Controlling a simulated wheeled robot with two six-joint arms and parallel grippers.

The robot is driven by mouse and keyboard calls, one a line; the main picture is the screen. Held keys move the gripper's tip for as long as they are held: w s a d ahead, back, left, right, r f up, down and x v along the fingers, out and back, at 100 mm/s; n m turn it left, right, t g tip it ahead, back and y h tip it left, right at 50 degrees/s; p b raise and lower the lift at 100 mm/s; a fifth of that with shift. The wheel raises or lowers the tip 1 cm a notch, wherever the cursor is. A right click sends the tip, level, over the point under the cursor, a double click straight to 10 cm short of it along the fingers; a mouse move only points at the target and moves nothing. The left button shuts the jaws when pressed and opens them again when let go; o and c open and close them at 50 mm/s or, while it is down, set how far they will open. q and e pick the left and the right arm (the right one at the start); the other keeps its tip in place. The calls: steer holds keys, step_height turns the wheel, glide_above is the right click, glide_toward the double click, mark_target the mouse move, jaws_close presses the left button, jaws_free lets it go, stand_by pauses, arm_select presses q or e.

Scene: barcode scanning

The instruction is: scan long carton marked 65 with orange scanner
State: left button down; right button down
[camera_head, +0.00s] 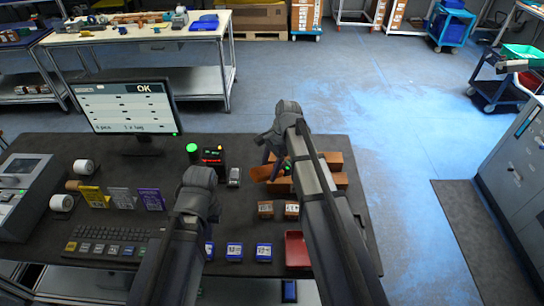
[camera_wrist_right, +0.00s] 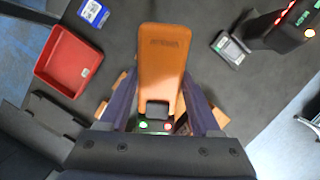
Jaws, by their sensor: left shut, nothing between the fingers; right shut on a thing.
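My right gripper (camera_head: 277,160) is over the right part of the dark table. In the right wrist view its two fingers (camera_wrist_right: 168,115) are shut on the orange scanner (camera_wrist_right: 162,65), with a green and a red light at its near end. The scanner also shows in the head view (camera_head: 262,172). Long brown cartons (camera_head: 334,160) lie just right of it, partly hidden by my right arm; I cannot read a 65 on any of them. My left gripper (camera_head: 198,180) is shut and empty over the table's middle, its fingertips mostly hidden by the wrist.
A monitor (camera_head: 125,105) shows "OK". A black device with red display (camera_head: 213,158) and a small grey device (camera_head: 234,177) stand between my arms. A keyboard (camera_head: 105,246) lies left.

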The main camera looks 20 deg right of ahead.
steer(key=shift+w+d+r, duration=0.2)
steer(key=shift+d+r, duration=0.15)
steer(key=shift+d, duration=0.4)
step_height(320, 180, down, 7)
steer(key=b, duration=0.7)
steer(key=shift+r, duration=0.1)
step_height(320, 180, up, 12)
steer(key=p, duration=1.2)
